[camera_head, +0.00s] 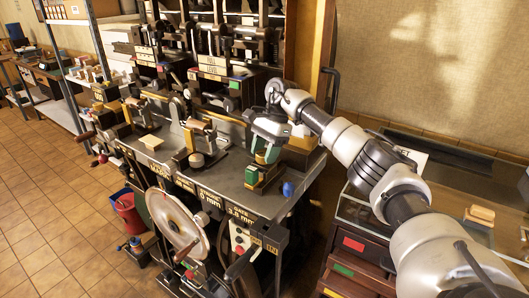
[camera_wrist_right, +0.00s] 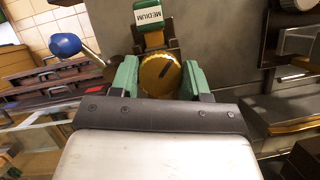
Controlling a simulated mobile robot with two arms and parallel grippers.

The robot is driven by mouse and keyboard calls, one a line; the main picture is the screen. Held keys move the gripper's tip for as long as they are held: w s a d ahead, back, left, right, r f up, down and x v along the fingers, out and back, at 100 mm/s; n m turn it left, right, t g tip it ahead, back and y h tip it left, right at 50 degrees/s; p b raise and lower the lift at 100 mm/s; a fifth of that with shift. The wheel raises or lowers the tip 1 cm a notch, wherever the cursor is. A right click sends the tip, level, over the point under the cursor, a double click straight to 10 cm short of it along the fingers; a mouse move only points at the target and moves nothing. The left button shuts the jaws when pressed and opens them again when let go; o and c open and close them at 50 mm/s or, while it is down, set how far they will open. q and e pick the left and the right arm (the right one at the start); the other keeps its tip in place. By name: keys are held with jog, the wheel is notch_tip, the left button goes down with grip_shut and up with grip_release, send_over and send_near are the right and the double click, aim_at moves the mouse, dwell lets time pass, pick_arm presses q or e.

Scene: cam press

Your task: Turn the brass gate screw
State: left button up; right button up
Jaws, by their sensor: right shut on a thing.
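The brass gate screw (camera_wrist_right: 160,75) shows in the right wrist view as a round knurled brass knob with a dark slot across its face. My right gripper (camera_wrist_right: 161,78) has its two green fingers on either side of the knob and is shut on it. In the head view my right gripper (camera_head: 268,150) reaches down onto the press bench above a small block with a green tag (camera_head: 252,174); the screw is hidden there. A green tag reading MEDIUM (camera_wrist_right: 149,15) is just beyond the knob. My left gripper is not in view.
A blue ball knob (camera_head: 288,188) on a lever stands right of the gripper; it also shows in the wrist view (camera_wrist_right: 65,44). A large handwheel (camera_head: 176,222) is at the bench front. Drawers (camera_head: 352,262) stand at the right. Tall press frames rise behind.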

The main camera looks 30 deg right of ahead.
jog(key=shift+r+n, duration=0.25)
jog(key=shift+n, duration=0.35)
jog(key=shift+w, duration=0.1)
jog(key=o, duration=0.5)
jog(key=shift+o, duration=0.7)
jog(key=shift+f, duration=0.1)
jog(key=v, duration=1)
jog(key=shift+r+b, duration=0.4)
jog(key=shift+w+d+f, duration=0.1)
